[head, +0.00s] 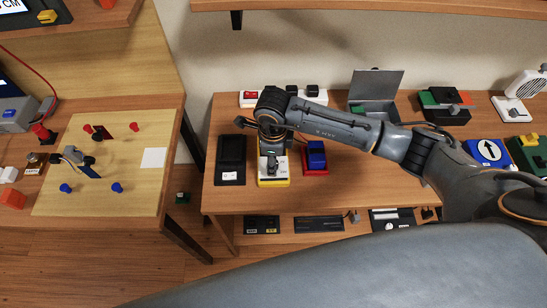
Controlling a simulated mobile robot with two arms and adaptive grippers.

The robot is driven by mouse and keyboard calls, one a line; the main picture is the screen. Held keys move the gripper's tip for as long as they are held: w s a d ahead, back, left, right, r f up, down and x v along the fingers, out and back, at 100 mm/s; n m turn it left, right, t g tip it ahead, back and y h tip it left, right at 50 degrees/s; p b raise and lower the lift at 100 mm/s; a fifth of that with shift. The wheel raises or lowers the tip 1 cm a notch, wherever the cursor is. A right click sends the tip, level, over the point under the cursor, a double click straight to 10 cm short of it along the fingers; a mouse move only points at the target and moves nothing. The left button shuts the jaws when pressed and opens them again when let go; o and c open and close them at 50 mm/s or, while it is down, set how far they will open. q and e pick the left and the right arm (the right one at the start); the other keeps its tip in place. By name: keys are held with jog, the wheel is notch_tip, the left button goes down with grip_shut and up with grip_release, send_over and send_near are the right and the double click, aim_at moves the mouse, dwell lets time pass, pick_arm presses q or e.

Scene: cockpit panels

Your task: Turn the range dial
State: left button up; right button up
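A yellow-edged device with a pale face (266,181) lies on the wooden table, left of its middle. My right arm reaches in from the right, and its gripper (271,165) points down over this device. The gripper covers the middle of the face, so I see no dial clearly. I cannot tell whether the fingers touch anything or how far apart they are. My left gripper is not in view.
A black device (231,158) stands close left of the yellow one, and a red-and-blue device (316,156) close right. A white power strip (250,99) and an open grey box (373,92) are behind. A blue arrow panel (488,153) sits right.

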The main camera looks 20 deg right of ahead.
jog(key=shift+f, duration=0.55)
grip_shut()
jog(key=shift+w+f+m+b, duration=0.1)
jog(key=shift+m+b, duration=0.3)
jog(key=shift+b, duration=0.15)
jog(key=shift+m+b, duration=0.3)
jog(key=shift+m, duration=0.2)
grip_release()
